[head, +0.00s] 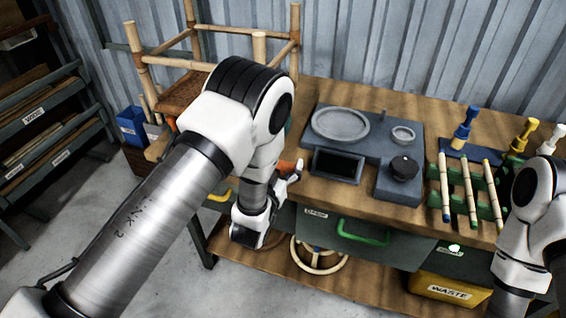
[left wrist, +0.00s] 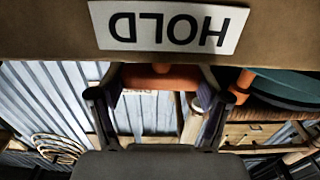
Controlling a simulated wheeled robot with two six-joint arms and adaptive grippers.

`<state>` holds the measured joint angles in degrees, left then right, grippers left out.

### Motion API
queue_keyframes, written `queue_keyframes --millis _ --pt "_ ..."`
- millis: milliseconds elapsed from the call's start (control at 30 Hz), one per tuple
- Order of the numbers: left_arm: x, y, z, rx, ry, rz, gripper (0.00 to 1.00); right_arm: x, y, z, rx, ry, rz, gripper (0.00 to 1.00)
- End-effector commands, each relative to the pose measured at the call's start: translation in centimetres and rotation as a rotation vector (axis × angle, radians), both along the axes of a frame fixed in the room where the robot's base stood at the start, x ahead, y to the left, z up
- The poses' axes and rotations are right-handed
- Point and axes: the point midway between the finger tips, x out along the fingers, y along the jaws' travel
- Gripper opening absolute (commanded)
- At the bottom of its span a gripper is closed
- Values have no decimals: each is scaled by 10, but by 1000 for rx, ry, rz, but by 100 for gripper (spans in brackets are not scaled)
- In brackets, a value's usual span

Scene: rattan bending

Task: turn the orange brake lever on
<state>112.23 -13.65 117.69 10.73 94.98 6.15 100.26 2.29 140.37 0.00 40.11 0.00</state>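The orange brake lever (head: 287,166) shows in part at the table's front edge, left of the grey-blue panel; my left arm hides much of it. In the left wrist view an orange bar (left wrist: 160,77) lies between the fingers of my left gripper (left wrist: 163,105), below an upside-down HOLD label (left wrist: 168,27). The fingers are spread apart, one beside each end of the bar; I cannot tell whether they touch it. In the head view my left gripper (head: 290,178) is at the lever. My right arm enters at the right, with its gripper out of view.
The wooden workbench (head: 320,92) carries a grey-blue panel (head: 372,125) with a dish and black knob, and a green rack (head: 497,190) holding sticks. A rattan frame (head: 172,62) stands behind my left arm. A green-handled drawer (head: 345,250) and yellow WASTE bin (head: 440,290) are below.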

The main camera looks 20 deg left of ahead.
Motion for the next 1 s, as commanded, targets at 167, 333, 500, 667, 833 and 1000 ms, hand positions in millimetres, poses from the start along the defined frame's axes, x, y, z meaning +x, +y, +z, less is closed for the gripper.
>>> queue_keyframes --millis 167,333,500,667,833,1000 --pt "0 0 0 0 0 0 37 0 0 0 0 0 0 40" --pt "0 0 -1 -1 1 -6 37 0 0 -1 0 0 0 40" --pt "0 1 -2 -1 2 -41 37 0 0 -4 0 0 0 40" --pt "0 2 -3 -2 1 -114 37 0 0 -11 0 0 0 40" --pt "0 3 -2 -4 0 -236 37 0 0 -19 0 0 0 40" --pt "0 3 -2 -2 -1 -388 37 0 0 -24 0 0 0 40"
